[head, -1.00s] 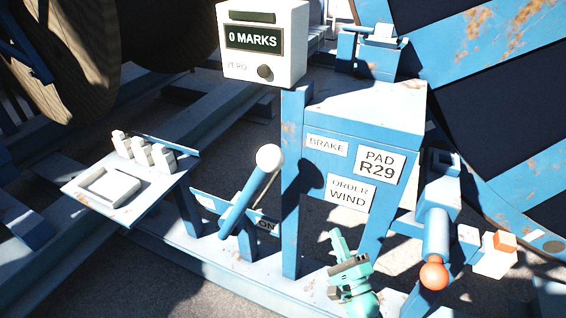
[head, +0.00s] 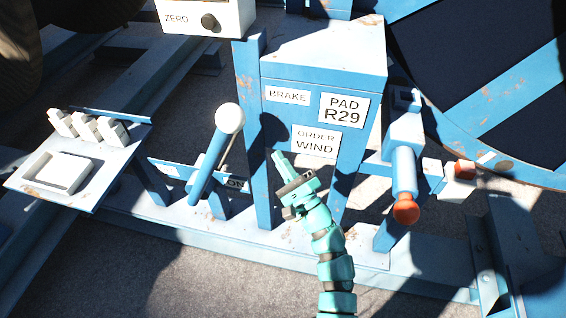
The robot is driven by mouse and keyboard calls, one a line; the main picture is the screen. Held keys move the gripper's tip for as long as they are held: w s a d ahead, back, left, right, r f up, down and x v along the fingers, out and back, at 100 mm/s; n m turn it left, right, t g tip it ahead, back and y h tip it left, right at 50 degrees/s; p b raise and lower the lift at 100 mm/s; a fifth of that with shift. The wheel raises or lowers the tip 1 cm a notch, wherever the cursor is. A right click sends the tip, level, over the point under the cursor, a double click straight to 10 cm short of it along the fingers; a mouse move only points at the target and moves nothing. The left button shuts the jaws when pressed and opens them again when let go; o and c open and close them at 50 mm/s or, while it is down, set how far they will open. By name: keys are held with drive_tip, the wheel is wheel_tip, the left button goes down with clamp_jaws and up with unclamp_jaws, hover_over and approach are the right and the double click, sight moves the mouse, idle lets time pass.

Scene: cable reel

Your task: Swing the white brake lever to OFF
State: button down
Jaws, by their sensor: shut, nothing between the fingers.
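The brake lever is a blue bar with a white ball knob (head: 230,118) on top, in the head view left of the blue post. It leans up and to the right, with its lower part beside the ON label (head: 236,184). A second, pale plate (head: 168,168) shows at the left end of the lever's bracket, its text not readable. My teal gripper (head: 279,158) is shut and empty. It appears right of the lever, in front of the blue stand, apart from the knob in the picture.
The blue stand (head: 320,68) carries BRAKE, PAD R29 and ORDER WIND labels. An orange-tipped blue handle (head: 404,180) stands at the right. A pale tray (head: 97,165) with small blocks is at the left. The ground in front is open.

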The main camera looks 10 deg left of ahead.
drive_tip(key=w+a+r+p, duration=0.3)
drive_tip(key=a+r, duration=0.2)
drive_tip(key=a, duration=0.2)
drive_tip(key=shift+a, duration=0.15)
drive_tip(key=shift+w, duration=0.1)
